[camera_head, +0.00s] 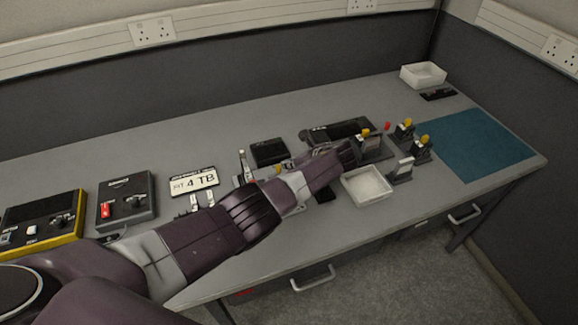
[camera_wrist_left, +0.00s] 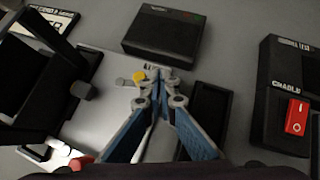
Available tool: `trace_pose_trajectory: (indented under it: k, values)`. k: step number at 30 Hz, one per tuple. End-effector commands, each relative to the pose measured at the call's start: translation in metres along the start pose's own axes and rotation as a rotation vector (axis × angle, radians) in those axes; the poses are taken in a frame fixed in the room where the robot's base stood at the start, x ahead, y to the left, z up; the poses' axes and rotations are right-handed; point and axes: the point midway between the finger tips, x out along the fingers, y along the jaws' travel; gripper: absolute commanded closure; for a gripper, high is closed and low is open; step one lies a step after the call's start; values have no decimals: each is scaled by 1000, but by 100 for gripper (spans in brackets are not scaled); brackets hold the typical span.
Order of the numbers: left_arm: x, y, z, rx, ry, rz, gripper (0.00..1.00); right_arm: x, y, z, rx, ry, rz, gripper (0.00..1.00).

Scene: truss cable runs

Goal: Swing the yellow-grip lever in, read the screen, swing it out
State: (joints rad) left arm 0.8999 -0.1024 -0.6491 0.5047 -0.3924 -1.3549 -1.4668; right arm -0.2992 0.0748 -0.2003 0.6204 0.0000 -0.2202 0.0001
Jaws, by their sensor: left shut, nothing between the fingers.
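The yellow grip (camera_wrist_left: 138,76) of a small lever shows on a grey plate (camera_wrist_left: 95,122) in the wrist view. It also shows in the head view (camera_head: 278,168), partly behind my arm. My left gripper (camera_wrist_left: 163,80) is shut and empty, its tips close to the right of the yellow grip in the picture; I cannot tell whether they touch. A black box (camera_wrist_left: 163,32) stands just behind, with small green and red marks on its upper edge too small to read. The box also shows in the head view (camera_head: 268,152). My right gripper is not in view.
A black unit marked CRADLE with a red switch (camera_wrist_left: 297,116) stands to the right. A white tray (camera_head: 367,186), yellow-tipped levers (camera_head: 424,142) and a teal mat (camera_head: 478,145) lie farther right.

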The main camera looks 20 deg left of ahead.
Motion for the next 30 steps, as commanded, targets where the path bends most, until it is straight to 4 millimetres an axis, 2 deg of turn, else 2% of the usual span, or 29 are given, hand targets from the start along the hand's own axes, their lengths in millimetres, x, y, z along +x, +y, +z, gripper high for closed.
trace_pose_trajectory:
  k: [10,30]
  values:
    - [-1,0,0,0,0,-1,100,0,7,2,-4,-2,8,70]
    - [0,0,0,0,0,-1,100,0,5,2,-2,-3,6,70]
